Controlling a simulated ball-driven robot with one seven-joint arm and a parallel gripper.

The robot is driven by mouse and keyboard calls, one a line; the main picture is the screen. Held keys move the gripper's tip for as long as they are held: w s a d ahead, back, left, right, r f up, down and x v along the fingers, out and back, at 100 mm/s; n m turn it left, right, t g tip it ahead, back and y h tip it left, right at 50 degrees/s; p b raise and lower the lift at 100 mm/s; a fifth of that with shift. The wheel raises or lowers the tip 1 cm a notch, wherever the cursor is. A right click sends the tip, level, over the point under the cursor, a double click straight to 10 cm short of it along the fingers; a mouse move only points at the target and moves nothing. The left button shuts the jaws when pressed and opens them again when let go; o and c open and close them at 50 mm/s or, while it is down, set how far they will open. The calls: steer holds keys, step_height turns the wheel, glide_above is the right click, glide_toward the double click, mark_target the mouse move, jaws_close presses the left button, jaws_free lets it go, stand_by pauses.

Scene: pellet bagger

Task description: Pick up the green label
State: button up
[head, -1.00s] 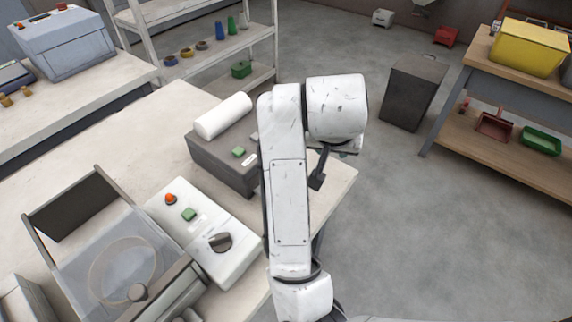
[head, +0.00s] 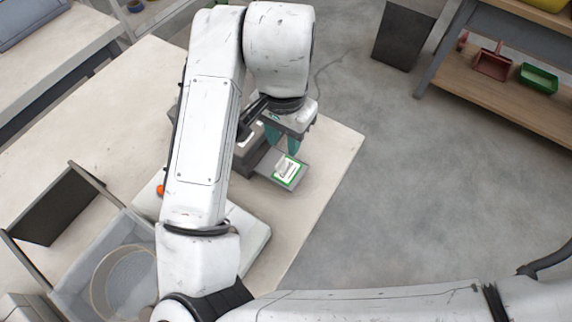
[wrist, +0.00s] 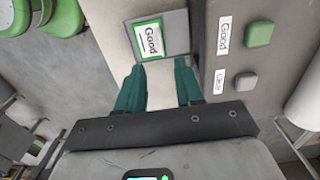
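The green label (head: 288,171) is a small white card with a green border and dark print. It lies on a grey tray (head: 262,170) that juts from the front of a dark label printer (head: 247,160). In the wrist view the label (wrist: 149,40) reads "Good" and lies just beyond the fingertips. My gripper (head: 283,149) points down with two teal fingers, close to the label. In the wrist view my gripper (wrist: 157,66) is open, with nothing between its fingers. The arm hides part of the printer in the head view.
The pale worktop (head: 318,165) is bare right of the tray. A bagging machine (head: 100,265) stands at left. A dark bin (head: 404,37) stands on the floor.

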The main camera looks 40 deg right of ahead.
mark_target(281, 158)
steer(key=shift+w+a+f, duration=0.1)
steer(key=shift+a+f, duration=0.05)
steer(key=shift+f, duration=1.4)
steer(key=shift+a+f, duration=0.1)
steer(key=shift+f, duration=1.45)
jaws_close()
